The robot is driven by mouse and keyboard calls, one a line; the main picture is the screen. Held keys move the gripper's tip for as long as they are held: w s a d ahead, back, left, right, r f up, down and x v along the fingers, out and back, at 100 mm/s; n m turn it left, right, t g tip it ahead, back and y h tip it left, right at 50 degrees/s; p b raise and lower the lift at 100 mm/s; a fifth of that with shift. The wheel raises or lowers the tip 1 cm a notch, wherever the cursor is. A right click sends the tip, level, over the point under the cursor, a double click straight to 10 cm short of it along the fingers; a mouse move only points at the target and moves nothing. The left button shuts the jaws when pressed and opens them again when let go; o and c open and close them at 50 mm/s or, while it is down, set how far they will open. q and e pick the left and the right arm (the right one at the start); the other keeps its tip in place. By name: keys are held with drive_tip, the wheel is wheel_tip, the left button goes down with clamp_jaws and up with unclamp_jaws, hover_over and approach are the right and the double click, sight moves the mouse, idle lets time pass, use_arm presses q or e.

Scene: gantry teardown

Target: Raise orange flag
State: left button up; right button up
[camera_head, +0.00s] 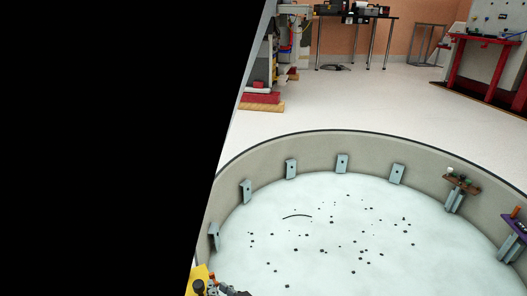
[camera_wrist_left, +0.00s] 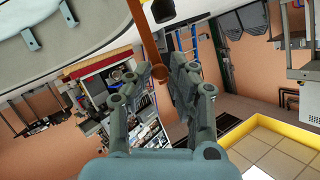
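My left gripper (camera_head: 228,290) shows only in part at the bottom edge of the head view, beside a yellow part (camera_head: 200,277). In the left wrist view my left gripper (camera_wrist_left: 160,72) has its two grey fingers apart. No clear flag shape shows in either view. My right gripper is not in view.
A round grey-walled pit (camera_head: 330,145) has a pale floor with dark specks. Grey brackets (camera_head: 342,163) line its wall. A brown shelf (camera_head: 462,183) and a purple shelf (camera_head: 517,226) with a small orange piece stand at the right. Black covers the head view's left side.

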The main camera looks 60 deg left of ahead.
use_arm(q)
drive_tip(key=o, duration=0.4)
drive_tip(key=shift+r, duration=0.1)
drive_tip(key=shift+c, duration=0.2)
drive_tip(key=shift+w, duration=0.1)
wheel_tip(320, 180, up, 10)
idle(0.6)
